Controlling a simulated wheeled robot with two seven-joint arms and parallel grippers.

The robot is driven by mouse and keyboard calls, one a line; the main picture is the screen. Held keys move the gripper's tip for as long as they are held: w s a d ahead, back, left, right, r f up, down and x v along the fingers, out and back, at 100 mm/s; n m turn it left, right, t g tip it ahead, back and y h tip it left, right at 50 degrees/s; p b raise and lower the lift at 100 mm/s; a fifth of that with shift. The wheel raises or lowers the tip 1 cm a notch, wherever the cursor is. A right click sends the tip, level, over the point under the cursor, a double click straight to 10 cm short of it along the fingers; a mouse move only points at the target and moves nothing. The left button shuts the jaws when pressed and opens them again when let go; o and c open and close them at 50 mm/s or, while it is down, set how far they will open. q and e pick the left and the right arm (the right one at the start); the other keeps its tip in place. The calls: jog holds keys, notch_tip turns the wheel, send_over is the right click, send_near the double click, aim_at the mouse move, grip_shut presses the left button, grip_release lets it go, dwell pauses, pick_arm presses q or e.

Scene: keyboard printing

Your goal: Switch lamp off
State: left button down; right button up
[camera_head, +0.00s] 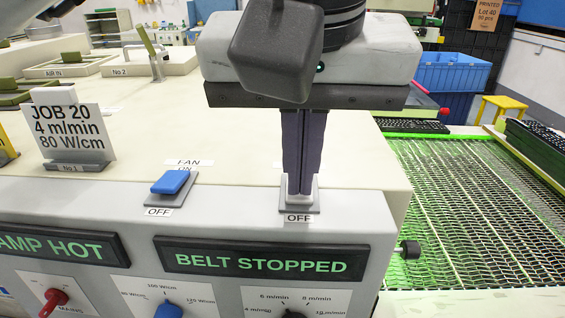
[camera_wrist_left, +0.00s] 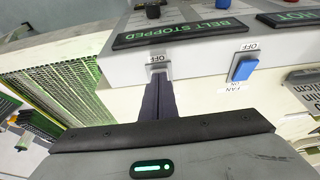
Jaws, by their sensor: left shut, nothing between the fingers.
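My left gripper (camera_head: 301,178) is shut and empty, its fingers pointing down at a small white switch (camera_head: 293,187) on a grey plate near the console's front edge. The fingertips are at the switch and appear to touch it. The word OFF (camera_head: 299,218) shows on the near side of the plate. The fingers hide most of the switch and any label above it, so I cannot tell which way it is tipped. In the left wrist view, the shut fingertips (camera_wrist_left: 157,84) meet the switch plate (camera_wrist_left: 158,66). My right gripper is not in view.
A blue FAN switch (camera_head: 171,182) sits to the left. Below are a BELT STOPPED display (camera_head: 262,261), a partly cut-off display ending in AMP HOT (camera_head: 60,245), and several knobs. A JOB 20 card (camera_head: 73,130) stands at left. A green-lit mesh belt (camera_head: 470,200) is at right.

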pick_arm(q)
jog(key=shift+w+d, duration=0.15)
jog(key=shift+w, duration=0.15)
jog(key=shift+w+r+p, duration=0.25)
jog(key=shift+p, duration=0.25)
jog(key=shift+w, duration=0.4)
jog(key=v, duration=1)
jog(key=shift+r+p, duration=0.2)
jog(key=shift+p, duration=0.1)
jog(key=shift+s, duration=0.1)
